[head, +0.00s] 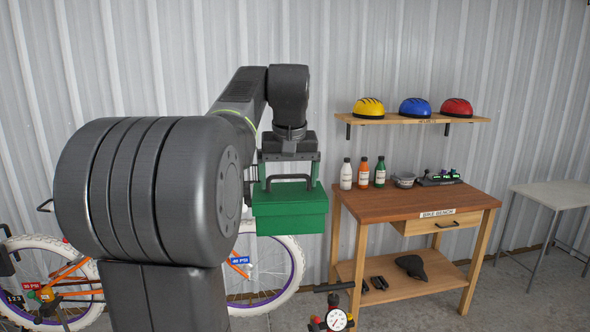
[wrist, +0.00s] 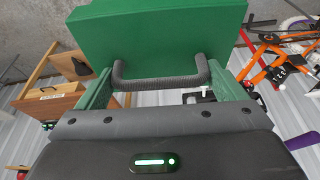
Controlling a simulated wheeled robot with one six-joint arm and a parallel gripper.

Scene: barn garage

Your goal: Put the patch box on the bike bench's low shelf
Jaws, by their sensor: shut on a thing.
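The patch box (head: 290,210) is a green box with a dark carrying handle on top. My gripper (head: 290,178) is shut on it at the handle and holds it in the air, left of the bike bench. The box also fills the top of the wrist view (wrist: 155,32), with its handle between the green fingers. The bike bench (head: 385,206) is a wooden table with a labelled drawer. Its low shelf (head: 430,284) holds a black saddle (head: 411,266) and some small dark items (head: 375,284) at the left; its middle front and right are bare.
Bottles (head: 363,172), a small bowl (head: 403,181) and a dark tool rack (head: 440,178) stand on the bench top. A wall shelf (head: 400,119) holds three helmets. A pump with a gauge (head: 336,319) stands at the bench's front left. A bicycle (head: 262,275) is behind my arm.

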